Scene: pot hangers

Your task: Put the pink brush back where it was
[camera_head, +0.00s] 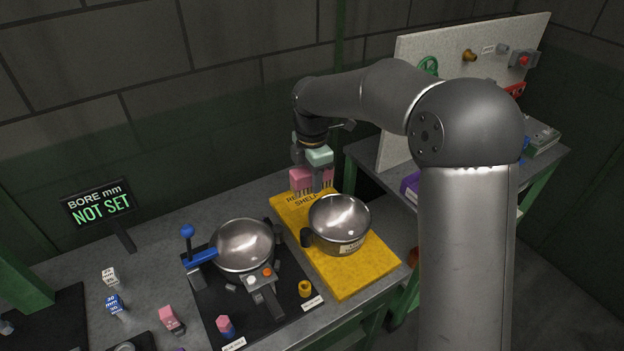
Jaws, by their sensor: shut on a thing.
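My gripper (314,180) hangs pointing down over the back end of the yellow board, beyond the steel pot. A pink block-like piece (300,178) with dark tines or bristles below it is at the gripper's fingers; it looks like the pink brush, and the gripper is shut on it. A mint-green piece (319,155) shows just above and right of it; I cannot tell whether it is part of my gripper. The fingertips are partly hidden, and I cannot tell whether the pink piece touches the board.
The yellow board (359,284) carries a steel pot (340,222). Left of it, a black fixture with a blue lever (201,257) holds a steel bowl (242,244). A pink-topped piece (172,318) and other small pieces lie front left. A sign (98,204) reads "BORE mm NOT SET".

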